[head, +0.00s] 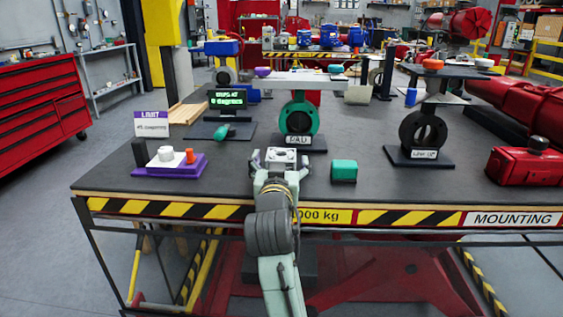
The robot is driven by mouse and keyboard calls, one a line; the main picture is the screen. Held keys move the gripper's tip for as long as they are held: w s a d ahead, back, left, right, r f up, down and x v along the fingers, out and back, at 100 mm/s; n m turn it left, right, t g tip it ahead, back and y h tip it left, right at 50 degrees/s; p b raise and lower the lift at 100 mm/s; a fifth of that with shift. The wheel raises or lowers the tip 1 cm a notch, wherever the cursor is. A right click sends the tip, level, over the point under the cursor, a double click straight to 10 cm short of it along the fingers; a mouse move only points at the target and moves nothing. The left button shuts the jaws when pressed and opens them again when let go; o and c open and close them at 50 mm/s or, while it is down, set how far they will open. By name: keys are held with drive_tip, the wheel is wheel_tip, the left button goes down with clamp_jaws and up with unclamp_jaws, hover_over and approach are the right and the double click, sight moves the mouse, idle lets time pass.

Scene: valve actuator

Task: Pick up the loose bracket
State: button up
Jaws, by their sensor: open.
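A small pale grey metal block with a dark hole in its top, which looks like the loose bracket (283,153), sits on the dark tabletop near the middle of the front half. My gripper (281,160) reaches over the table's front edge from below in the picture. Its fingers are open, one to the left and one to the right of the bracket. I cannot tell whether they touch it. The bracket's lower near side is hidden by the gripper.
A teal block (344,171) lies close to the right of my gripper. A green valve (299,118) stands just behind, with a dark valve (423,133) farther right. A purple tray (170,168) and a display (227,98) are left. A red actuator (530,165) lies far right.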

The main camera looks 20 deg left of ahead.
drive_tip(key=shift+x, duration=1.25)
drive_tip(key=shift+c, duration=0.4)
drive_tip(key=shift+r, duration=0.15)
drive_tip(key=c, duration=1.6)
wheel_tip(320, 180, up, 10)
